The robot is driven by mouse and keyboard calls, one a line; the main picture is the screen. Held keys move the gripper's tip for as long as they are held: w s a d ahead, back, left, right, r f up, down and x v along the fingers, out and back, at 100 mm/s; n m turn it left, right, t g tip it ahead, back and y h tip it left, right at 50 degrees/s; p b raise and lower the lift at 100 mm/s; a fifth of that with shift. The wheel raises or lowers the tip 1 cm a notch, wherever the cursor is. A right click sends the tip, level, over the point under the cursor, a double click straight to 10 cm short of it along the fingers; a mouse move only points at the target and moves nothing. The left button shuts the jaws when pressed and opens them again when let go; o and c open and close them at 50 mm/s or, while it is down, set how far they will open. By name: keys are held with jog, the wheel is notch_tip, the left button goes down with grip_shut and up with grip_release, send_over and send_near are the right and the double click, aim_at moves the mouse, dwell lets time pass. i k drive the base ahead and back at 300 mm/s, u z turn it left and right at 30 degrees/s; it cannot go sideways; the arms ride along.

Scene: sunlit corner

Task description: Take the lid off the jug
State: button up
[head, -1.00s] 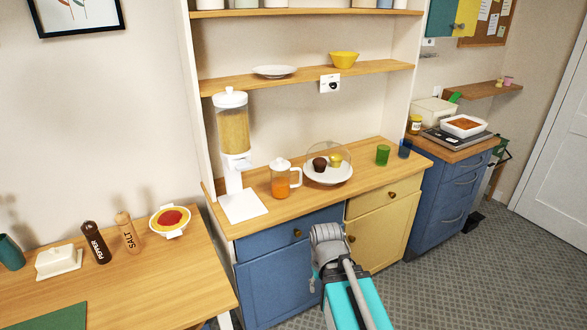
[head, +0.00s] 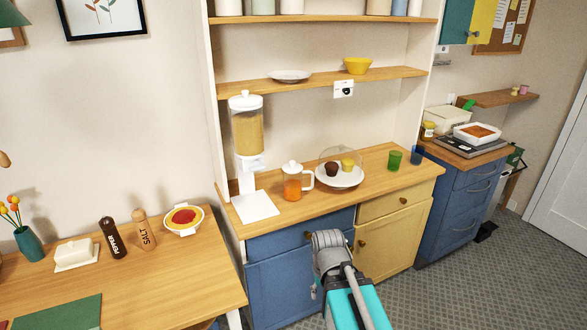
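The jug (head: 292,187) stands upright on the wooden counter, clear with orange liquid in its lower part and a white handle on its right side. Its white lid (head: 292,167) with a small knob sits on top. My arm is in front of the lower cabinets, at the bottom middle of the head view, below and to the right of the jug. The fingers of my gripper cannot be made out, so I cannot tell whether it is open or shut. Nothing of mine touches the jug.
A cereal dispenser (head: 246,135) stands close left of the jug. A plate with cakes under a clear dome (head: 340,177) is close on the right, then a green glass (head: 395,160). A shelf (head: 300,84) runs above the counter (head: 375,185). The wooden table (head: 170,275) is at lower left.

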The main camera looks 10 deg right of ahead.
aim_at(292, 167)
jog(key=u, duration=0.05)
jog(key=i, duration=0.9)
jog(key=z, duration=0.05)
